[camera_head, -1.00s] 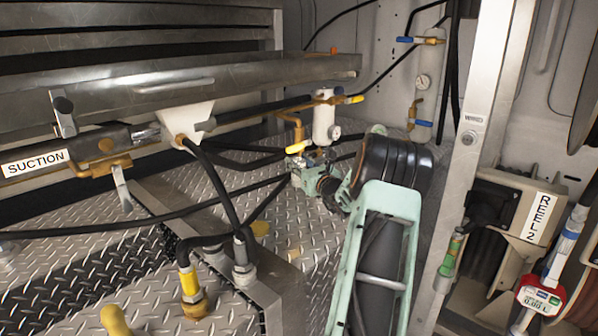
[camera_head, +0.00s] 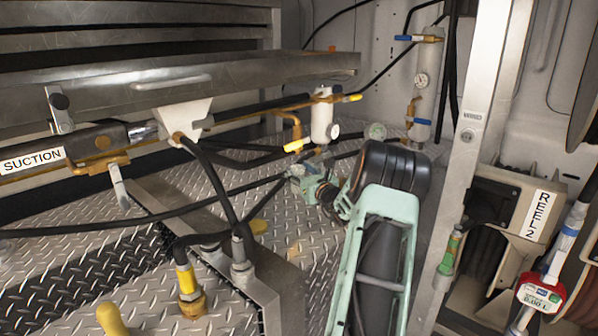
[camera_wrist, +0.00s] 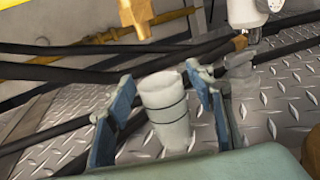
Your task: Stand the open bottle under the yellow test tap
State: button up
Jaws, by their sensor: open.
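A pale, open-topped bottle (camera_wrist: 166,112) with thin dark bands stands on the tread-plate floor in the wrist view. My gripper (camera_wrist: 158,76) is open, with one blue finger on each side of the bottle and a visible gap at the right finger. In the head view my gripper (camera_head: 302,172) is small, low over the floor behind the hoses, and the bottle is hard to make out. A yellow-handled tap (camera_head: 295,145) sits just above it, beside the white filter housing (camera_head: 322,118). A brass fitting (camera_wrist: 137,16) hangs above and behind the bottle in the wrist view.
Black hoses (camera_head: 215,185) cross the floor to the left of my gripper. A metal beam (camera_head: 160,80) runs overhead. A steel post (camera_head: 478,120) and the reel 2 housing (camera_head: 510,210) stand on the right. Tread plate (camera_head: 290,235) is bare in front.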

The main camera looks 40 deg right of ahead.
jog(key=shift+r, duration=0.2)
jog(key=p+v, duration=0.1)
jog(key=v, duration=1.1)
